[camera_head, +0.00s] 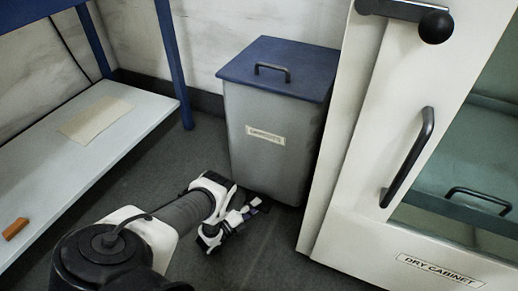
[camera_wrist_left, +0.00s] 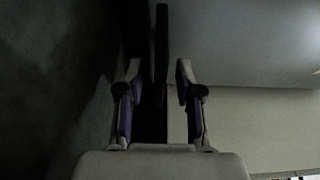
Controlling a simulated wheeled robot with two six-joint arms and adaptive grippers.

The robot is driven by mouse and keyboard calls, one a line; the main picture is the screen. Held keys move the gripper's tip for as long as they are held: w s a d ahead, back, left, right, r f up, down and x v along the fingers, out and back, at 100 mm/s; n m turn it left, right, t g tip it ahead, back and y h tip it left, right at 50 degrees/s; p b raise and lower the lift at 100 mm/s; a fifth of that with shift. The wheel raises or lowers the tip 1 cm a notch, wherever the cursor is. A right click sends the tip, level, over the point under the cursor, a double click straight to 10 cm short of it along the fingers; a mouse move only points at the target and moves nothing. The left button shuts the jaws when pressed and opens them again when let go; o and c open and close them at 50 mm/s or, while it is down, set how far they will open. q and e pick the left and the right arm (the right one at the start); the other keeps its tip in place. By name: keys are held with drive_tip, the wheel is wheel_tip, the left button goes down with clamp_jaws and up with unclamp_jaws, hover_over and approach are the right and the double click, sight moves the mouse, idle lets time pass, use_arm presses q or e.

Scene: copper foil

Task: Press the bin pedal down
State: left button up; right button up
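The bin (camera_head: 270,145) is a grey box with a flat blue lid (camera_head: 280,67); the lid is down. My left gripper (camera_head: 258,206) is low at the foot of the bin's front. In the left wrist view its two fingers (camera_wrist_left: 158,80) are spread apart, with a narrow dark bar (camera_wrist_left: 162,45) showing between and beyond them. This bar may be the pedal, but its identity and any contact cannot be told. In the head view the pedal is not clearly seen; the gripper covers part of the bin's base. My right gripper is not in view.
A white dry cabinet (camera_head: 345,215) with a black handle (camera_head: 408,158) stands close on the bin's right. A blue-framed shelf (camera_head: 95,150) at left holds a beige sheet (camera_head: 95,120) and an orange block (camera_head: 15,229). Dark floor (camera_head: 195,150) lies clear between shelf and bin.

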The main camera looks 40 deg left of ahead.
use_arm(q)
drive_tip(key=shift+w+d, duration=0.15)
drive_tip(key=shift+w, duration=0.8)
clamp_jaws()
drive_tip(key=shift+f+b, duration=0.6)
drive_tip(key=shift+f, duration=0.05)
unclamp_jaws()
drive_tip(key=shift+f, duration=0.2)
